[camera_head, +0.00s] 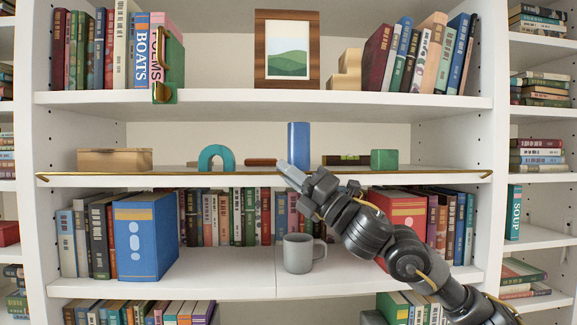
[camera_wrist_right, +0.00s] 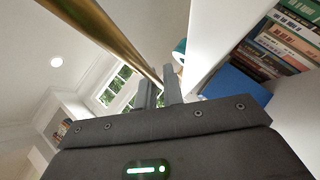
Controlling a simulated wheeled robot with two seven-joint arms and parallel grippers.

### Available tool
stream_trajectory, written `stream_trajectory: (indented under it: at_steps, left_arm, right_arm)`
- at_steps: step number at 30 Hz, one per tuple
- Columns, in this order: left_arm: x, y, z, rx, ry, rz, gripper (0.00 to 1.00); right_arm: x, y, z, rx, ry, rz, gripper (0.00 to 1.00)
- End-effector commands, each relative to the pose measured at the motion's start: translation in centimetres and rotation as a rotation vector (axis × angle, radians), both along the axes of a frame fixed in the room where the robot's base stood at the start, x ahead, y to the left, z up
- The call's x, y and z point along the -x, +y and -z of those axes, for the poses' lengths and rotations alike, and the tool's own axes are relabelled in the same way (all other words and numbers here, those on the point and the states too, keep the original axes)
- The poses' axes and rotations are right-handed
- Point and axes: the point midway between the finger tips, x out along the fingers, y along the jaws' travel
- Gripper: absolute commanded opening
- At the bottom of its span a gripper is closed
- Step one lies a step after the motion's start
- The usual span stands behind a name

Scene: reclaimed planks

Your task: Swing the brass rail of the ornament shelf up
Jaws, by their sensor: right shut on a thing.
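The ornament shelf (camera_head: 270,181) is the white middle shelf of the bookcase. Its thin brass rail (camera_head: 120,175) runs along the front edge, low at board level, with a short bent end at each side. My right gripper (camera_head: 283,168) reaches in from the lower right and is shut on the rail near its middle. In the right wrist view the rail (camera_wrist_right: 118,35) comes down from the upper left to between the two fingers (camera_wrist_right: 160,84). The fingers hide the stretch of rail they hold. My left gripper is not in view.
Behind the rail stand a wooden box (camera_head: 114,159), a teal arch (camera_head: 216,158), a blue cylinder (camera_head: 299,145), a level (camera_head: 346,160) and a green block (camera_head: 384,159).

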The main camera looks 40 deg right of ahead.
Motion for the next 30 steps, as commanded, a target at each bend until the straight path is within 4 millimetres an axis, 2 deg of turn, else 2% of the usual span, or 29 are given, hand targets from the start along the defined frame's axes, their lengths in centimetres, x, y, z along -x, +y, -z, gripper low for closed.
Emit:
stream_trajectory:
  at_steps: [1,12,21,30]
  left_arm:
    - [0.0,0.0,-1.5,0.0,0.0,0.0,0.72]
    - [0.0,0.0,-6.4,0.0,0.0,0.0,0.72]
    - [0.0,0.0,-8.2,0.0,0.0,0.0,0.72]
    - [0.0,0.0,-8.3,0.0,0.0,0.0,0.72]
  right_arm:
    - [0.0,-0.1,-1.2,-0.022,0.028,0.004,0.0]
    - [-0.5,-0.5,-1.8,-0.184,0.239,0.002,0.0]
    - [-0.8,-0.7,-1.6,-0.248,0.319,0.0,0.0]
    - [-0.8,-0.7,-1.4,-0.261,0.336,-0.001,0.0]
